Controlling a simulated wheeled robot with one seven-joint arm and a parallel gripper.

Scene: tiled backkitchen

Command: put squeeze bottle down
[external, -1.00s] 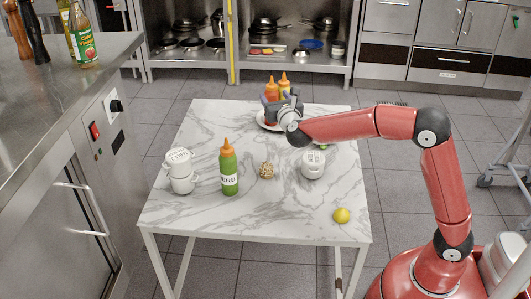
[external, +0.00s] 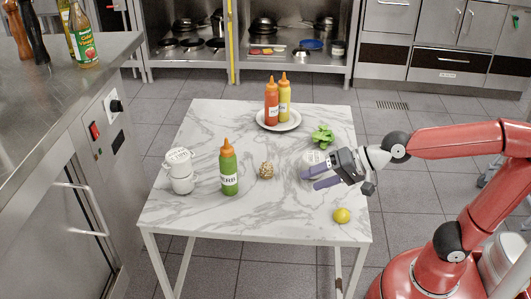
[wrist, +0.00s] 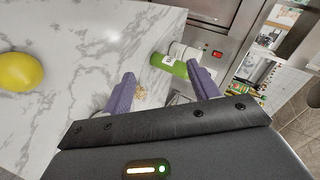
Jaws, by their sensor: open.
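A red squeeze bottle (external: 271,104) and a yellow squeeze bottle (external: 284,97) stand upright side by side on a white plate (external: 279,125) at the back of the marble table. A green squeeze bottle (external: 228,170) with an orange cap stands at the table's front left; it also shows in the wrist view (wrist: 172,65). My gripper (external: 310,179) is over the right side of the table, open and empty, apart from all three bottles. Its two purple fingers also show in the wrist view (wrist: 162,88), with nothing held between them.
A white lidded jar (external: 312,157) is partly hidden behind my gripper.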

